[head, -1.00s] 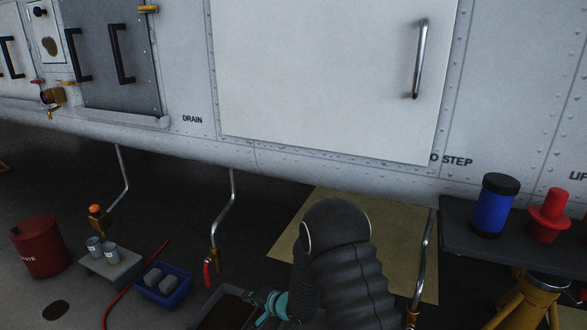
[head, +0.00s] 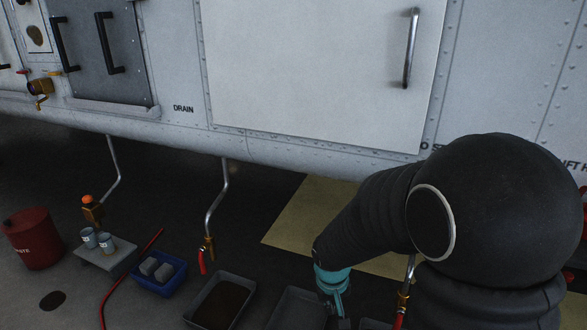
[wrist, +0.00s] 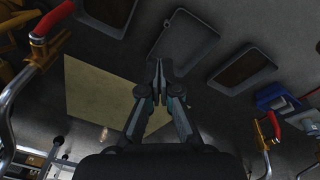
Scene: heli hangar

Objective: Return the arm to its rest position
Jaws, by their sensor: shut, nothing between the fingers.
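My gripper (wrist: 160,78) shows in the wrist view with its two dark fingers together and nothing between them. In the head view, my dark arm reaches in from the right and bends down, and my gripper (head: 340,308) hangs at its end below a teal wrist part. It is over the grey tray (head: 292,312) at the bottom middle, in front of the white panelled hull (head: 320,70).
A tray with dark contents (head: 225,303), a blue bin (head: 160,275), cans on a stand (head: 100,255) and a red waste bucket (head: 32,238) are on the floor at left. Bent drain pipes (head: 216,200) hang from the hull. A yellow mat (head: 300,218) lies behind my arm.

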